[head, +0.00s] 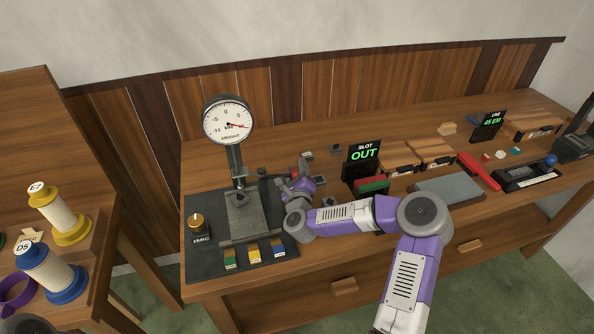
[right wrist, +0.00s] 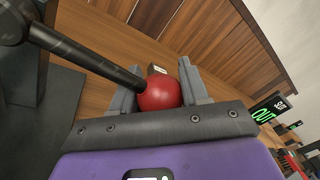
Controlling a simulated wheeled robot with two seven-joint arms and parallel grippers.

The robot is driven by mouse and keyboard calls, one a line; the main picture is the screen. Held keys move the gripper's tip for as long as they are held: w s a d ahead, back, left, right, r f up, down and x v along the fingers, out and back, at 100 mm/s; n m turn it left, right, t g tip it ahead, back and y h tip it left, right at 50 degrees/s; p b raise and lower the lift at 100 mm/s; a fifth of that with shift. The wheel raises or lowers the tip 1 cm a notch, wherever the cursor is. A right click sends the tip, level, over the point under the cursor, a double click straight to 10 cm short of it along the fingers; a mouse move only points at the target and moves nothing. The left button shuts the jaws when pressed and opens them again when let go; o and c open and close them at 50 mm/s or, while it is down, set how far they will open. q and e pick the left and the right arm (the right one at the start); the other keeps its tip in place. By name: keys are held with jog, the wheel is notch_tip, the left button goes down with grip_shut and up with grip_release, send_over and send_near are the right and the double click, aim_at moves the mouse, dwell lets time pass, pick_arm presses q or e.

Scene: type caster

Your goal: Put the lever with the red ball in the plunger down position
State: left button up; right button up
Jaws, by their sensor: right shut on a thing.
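The red ball (right wrist: 160,93) sits between the two fingers of my right gripper (right wrist: 162,95) in the right wrist view. The gripper is shut on it. A dark lever rod (right wrist: 85,54) runs from the ball up and left to a dark round hub (right wrist: 12,20). In the head view my right gripper (head: 298,184) is just right of the height gauge's grey block (head: 243,215), and my wrist hides most of the lever and ball. The round dial (head: 228,119) stands on a post above the block.
A ZERO knob (head: 196,222) and several coloured gauge blocks (head: 254,254) lie on the dark mat. A SLOT display reading OUT (head: 363,157) stands right of my gripper. Spools (head: 50,270) stand on a separate bench at left.

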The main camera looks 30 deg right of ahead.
grip_shut()
jog(key=shift+r, duration=0.15)
jog(key=shift+r+n+t, duration=0.3)
jog(key=shift+r+n, duration=0.8)
jog(key=shift+n, duration=0.2)
jog(key=shift+r+n+t+b, duration=0.3)
jog(key=shift+r+n+b, duration=0.3)
jog(key=shift+r+n, duration=0.45)
jog(key=shift+w+a+r+n+t+b, duration=0.15)
jog(key=shift+a+r+n+b, duration=0.15)
jog(key=shift+r+n, duration=0.3)
jog(key=shift+s+a+r+n+t+b, duration=0.15)
jog(key=shift+r+n+b, duration=0.2)
jog(key=shift+n, duration=0.4)
jog(key=shift+w+r, duration=0.1)
jog(key=shift+r, duration=0.05)
jog(key=o, duration=1)
grip_release()
